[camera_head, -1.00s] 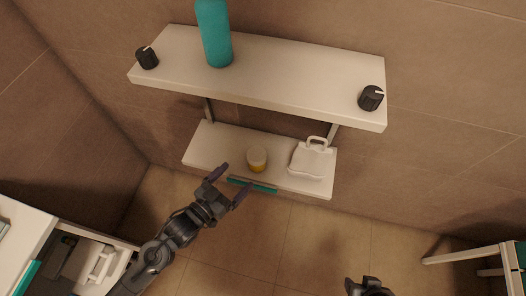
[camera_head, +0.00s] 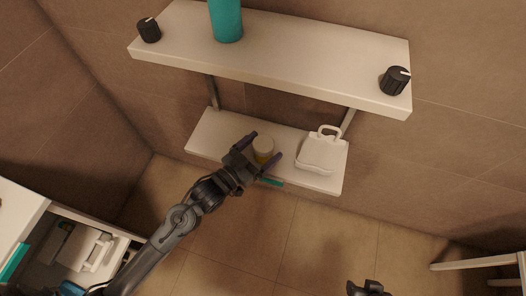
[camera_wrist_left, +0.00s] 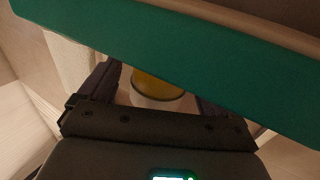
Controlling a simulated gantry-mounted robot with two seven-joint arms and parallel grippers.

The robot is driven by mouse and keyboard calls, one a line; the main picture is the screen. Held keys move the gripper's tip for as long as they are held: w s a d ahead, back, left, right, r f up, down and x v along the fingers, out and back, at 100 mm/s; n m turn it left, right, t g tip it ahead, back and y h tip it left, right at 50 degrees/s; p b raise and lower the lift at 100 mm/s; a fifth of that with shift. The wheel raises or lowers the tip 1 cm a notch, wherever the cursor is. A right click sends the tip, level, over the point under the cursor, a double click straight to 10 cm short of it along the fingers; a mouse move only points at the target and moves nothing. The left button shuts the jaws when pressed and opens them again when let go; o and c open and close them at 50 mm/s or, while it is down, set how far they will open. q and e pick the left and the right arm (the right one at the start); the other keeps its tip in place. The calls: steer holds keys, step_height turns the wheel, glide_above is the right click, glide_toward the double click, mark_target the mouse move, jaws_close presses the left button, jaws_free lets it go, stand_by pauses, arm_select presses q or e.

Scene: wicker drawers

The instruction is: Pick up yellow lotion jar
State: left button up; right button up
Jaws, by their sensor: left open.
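The yellow lotion jar (camera_head: 263,146), with a pale lid, stands on the lower white shelf (camera_head: 212,135). My left gripper (camera_head: 264,148) is open, with its two fingers on either side of the jar. In the left wrist view the yellow jar (camera_wrist_left: 158,84) shows between the dark fingers, partly covered by a teal strip and the gripper body. Whether the fingers touch it cannot be told. Part of my right gripper (camera_head: 368,289) shows at the bottom edge, away from the shelves; its jaws are not clear.
A white bag-shaped holder (camera_head: 318,154) stands right of the jar. The upper shelf (camera_head: 300,62) holds a teal bottle (camera_head: 226,20) and two dark knobs. An open drawer is lower left.

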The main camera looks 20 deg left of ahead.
arm_select(q)
steer(key=shift+b+x, duration=0.4)
steer(key=shift+x, duration=1)
steer(key=shift+s, duration=0.1)
steer(key=shift+c, duration=1)
steer(key=c, duration=0.9)
steer(key=shift+r, duration=0.1)
